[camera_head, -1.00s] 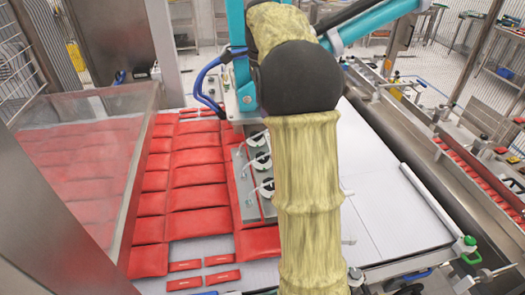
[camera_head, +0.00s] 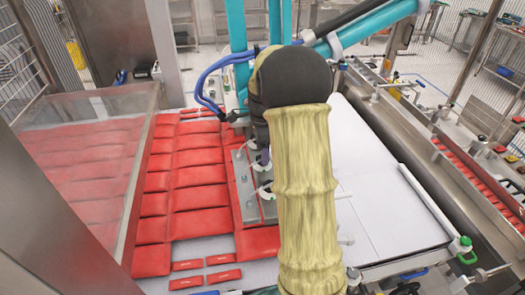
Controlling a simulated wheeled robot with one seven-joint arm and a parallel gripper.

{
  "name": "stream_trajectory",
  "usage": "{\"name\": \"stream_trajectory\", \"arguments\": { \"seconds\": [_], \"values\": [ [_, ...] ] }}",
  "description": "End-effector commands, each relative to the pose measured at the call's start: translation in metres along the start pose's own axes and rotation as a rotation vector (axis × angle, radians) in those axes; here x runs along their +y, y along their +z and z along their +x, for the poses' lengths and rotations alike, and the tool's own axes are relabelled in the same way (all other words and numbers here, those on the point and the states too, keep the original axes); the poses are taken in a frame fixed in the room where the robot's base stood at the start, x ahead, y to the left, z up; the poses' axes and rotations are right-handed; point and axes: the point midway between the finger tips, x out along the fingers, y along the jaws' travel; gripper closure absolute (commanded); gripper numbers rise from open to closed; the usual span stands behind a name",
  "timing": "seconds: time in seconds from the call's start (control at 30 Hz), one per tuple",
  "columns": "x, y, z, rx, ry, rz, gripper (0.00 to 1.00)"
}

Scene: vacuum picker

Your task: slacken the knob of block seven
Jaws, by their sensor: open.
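A grey metal plate (camera_head: 246,205) with round white-and-dark knobs stands over the red packs. One knob (camera_head: 265,191) shows just left of my sleeve, and another white part (camera_head: 254,143) shows farther back. No numbers can be read, so I cannot tell which one is block seven. My arm, with a yellow sleeve and a black rounded joint, crosses the middle of the view and covers the plate's right side. My gripper is not visible; the arm hides that area, and I see no contact with any knob.
Rows of red packs (camera_head: 200,195) lie left of the plate, partly behind a clear guard (camera_head: 75,170). Teal frame bars (camera_head: 238,50) and blue hoses (camera_head: 208,85) rise behind the joint. A white surface (camera_head: 385,215) lies bare at right, beside a roller (camera_head: 428,200).

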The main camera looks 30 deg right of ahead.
Motion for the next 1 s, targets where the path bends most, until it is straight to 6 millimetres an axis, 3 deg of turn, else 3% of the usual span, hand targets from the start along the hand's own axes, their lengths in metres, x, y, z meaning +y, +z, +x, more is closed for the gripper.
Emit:
{"name": "stream_trajectory", "arguments": {
  "seconds": [0.17, 0.43, 0.47, 0.6, 0.7, 1.0],
  "values": [
    [0.0, 0.0, 0.016, 0.0, 0.001, -0.001, 0.41],
    [0.0, 0.0, 0.019, 0.0, -0.001, 0.0, 0.41],
    [0.0, 0.0, 0.018, 0.0, -0.001, 0.0, 0.43],
    [0.0, 0.0, 0.018, 0.0, -0.001, 0.0, 0.7],
    [0.0, 0.0, 0.018, 0.0, -0.001, 0.0, 0.86],
    [0.0, 0.0, 0.018, 0.0, -0.001, -0.021, 0.86]
  ]
}}
